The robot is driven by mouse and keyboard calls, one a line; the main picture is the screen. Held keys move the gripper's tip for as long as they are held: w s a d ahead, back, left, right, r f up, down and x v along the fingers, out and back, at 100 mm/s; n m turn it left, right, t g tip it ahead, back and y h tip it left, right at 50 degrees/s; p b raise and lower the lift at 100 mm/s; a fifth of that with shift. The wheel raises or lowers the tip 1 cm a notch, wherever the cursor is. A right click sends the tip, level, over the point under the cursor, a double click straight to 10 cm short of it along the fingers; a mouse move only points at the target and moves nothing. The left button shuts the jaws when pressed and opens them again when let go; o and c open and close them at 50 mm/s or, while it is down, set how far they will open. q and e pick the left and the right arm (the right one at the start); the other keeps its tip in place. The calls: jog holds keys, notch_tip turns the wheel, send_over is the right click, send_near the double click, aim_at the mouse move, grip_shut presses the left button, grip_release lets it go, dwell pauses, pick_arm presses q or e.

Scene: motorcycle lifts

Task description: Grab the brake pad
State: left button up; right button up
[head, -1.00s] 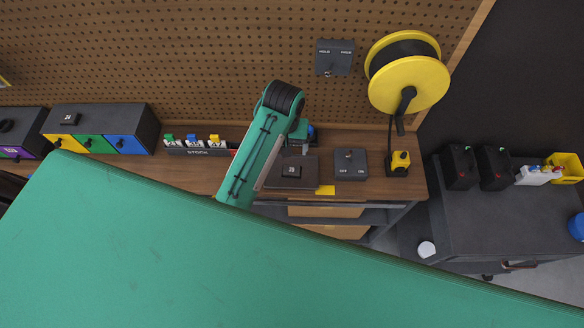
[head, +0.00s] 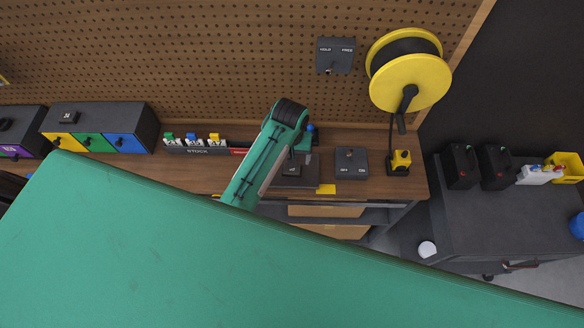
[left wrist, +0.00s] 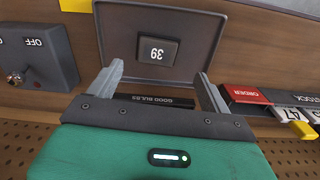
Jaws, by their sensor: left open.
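My left gripper (left wrist: 159,84) is open and empty in the left wrist view. Its fingers are spread at the tray's near edge, with the block beyond them and roughly centred between them. In the head view the gripper (head: 303,145) is over the tray. My right gripper is not in view.
An OFF/ON switch box (head: 351,162) stands right of the tray. The stock number rack (head: 195,145) and a drawer cabinet (head: 100,130) with another small block (head: 67,117) are to the left. A yellow reel (head: 410,82) hangs on the pegboard. A large green surface (head: 180,250) fills the foreground.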

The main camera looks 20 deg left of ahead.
pick_arm(q)
jog(key=f, duration=0.1)
jog(key=f+p, duration=0.1)
jog(key=f, duration=0.1)
jog(key=shift+s+d+f+p, duration=0.1)
jog(key=shift+d+p, duration=0.2)
jog(key=shift+p, duration=0.05)
jog(key=shift+f, duration=0.65)
jog(key=shift+c, duration=0.4)
jog(key=c, duration=1)
